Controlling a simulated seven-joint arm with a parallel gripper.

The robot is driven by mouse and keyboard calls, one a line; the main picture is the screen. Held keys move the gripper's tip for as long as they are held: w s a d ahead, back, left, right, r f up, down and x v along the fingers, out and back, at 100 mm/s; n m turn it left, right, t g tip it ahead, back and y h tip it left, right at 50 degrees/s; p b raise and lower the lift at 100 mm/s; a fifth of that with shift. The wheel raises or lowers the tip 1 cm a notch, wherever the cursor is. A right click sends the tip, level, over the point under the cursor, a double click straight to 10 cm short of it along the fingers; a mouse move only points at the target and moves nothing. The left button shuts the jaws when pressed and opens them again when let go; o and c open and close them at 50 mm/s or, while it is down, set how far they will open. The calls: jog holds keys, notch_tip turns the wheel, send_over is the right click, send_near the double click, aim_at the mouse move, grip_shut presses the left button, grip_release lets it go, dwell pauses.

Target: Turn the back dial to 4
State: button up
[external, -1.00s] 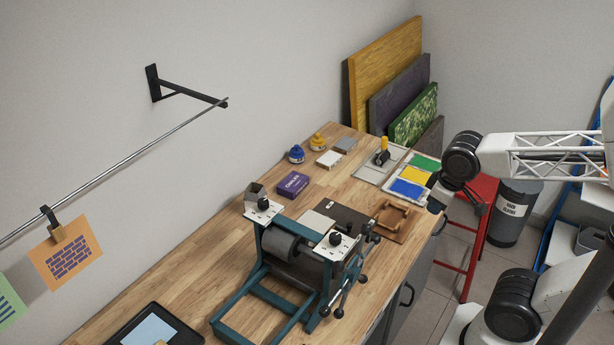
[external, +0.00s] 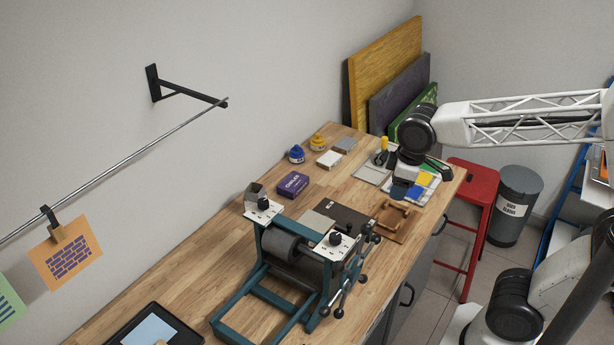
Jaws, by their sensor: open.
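The press (external: 262,272) has a teal frame and a dark roller, and stands on the wooden bench. One black dial (external: 264,204) sits on a white plate at the press's wall side. A second black dial (external: 336,239) sits on the white plate at the side nearer the bench's front edge. The numbers on both plates are too small to read. My gripper (external: 399,192) is open and empty, over the bench's far right part, in front of the colour tray and well to the right of both dials. Its fingertips are small and dark here.
A wooden block holder (external: 394,217) lies on the bench between my gripper and the press. A purple box (external: 293,184) and ink jars (external: 297,153) stand near the wall. A red stool (external: 474,182) and a bin (external: 515,205) stand on the floor at the right.

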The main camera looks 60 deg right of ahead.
jog(key=w+a+r+n+g, duration=0.1)
jog(key=w+a+r+n, duration=0.2)
jog(key=w, duration=0.5)
jog(key=w+a+r+n, duration=0.1)
jog(key=w+a+n, duration=0.2)
jog(key=w+a, duration=0.3)
jog(key=n+g, duration=0.1)
jog(key=n, duration=0.5)
send_over(263, 201)
jog(key=shift+s+d+f, duration=0.4)
jog(key=shift+d+f, duration=0.05)
jog(key=shift+f, duration=0.15)
jog(key=shift+w+a+f+n, duration=0.1)
jog(key=shift+w+a+n, duration=0.3)
jog(key=shift+a, duration=0.05)
jog(key=shift+f, duration=0.15)
jog(key=shift+f, duration=3.75)
jog(key=shift+c, duration=0.2)
jog(key=c, duration=0.9)
